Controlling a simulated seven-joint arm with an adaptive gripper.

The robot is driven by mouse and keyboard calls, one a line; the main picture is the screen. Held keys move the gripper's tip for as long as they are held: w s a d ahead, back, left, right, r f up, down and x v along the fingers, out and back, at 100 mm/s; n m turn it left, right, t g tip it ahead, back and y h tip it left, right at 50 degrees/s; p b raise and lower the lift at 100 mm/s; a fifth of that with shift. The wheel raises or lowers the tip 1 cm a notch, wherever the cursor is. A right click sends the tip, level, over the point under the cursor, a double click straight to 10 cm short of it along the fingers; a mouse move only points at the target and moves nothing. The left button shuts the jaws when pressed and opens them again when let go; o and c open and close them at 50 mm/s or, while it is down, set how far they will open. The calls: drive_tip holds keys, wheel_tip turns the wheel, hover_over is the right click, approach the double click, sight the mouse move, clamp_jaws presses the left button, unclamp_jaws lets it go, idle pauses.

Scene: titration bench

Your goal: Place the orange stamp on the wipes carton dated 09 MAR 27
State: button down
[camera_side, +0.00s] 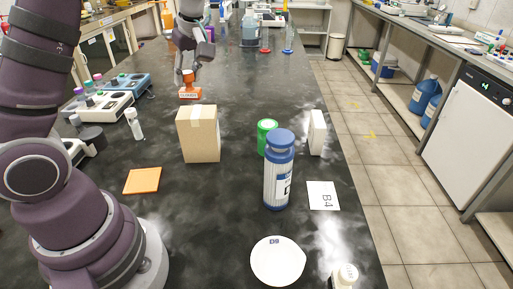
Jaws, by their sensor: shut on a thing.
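My gripper (188,72) is at the far middle-left of the bench, pointing down. It is shut on the upper part of the orange stamp (190,92), whose wide base carries pale lettering too small to read surely. I cannot tell whether the base touches the bench. A plain tan carton (198,138) with pale tape on top stands nearer the camera, apart from the stamp. A slim white carton (317,133) stands at the right edge of the bench. No date is readable on either carton, so I cannot tell which one is dated 09 MAR 27.
A blue-capped bottle (278,178) stands before a green container (266,134). A B4 card (323,196), a white D9 dish (277,263) and an orange pad (142,181) lie in front. Instruments (105,105) line the left. The bench between stamp and tan carton is clear.

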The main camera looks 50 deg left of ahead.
sight(192, 87)
drive_tip(key=shift+w+a, duration=0.25)
drive_tip(key=shift+w, duration=0.1)
drive_tip(key=shift+w+f, duration=0.1)
drive_tip(key=shift+f, duration=1.7)
drive_tip(key=shift+f, duration=0.15)
drive_tip(key=c, duration=0.9)
unclamp_jaws()
drive_tip(key=shift+o, duration=0.2)
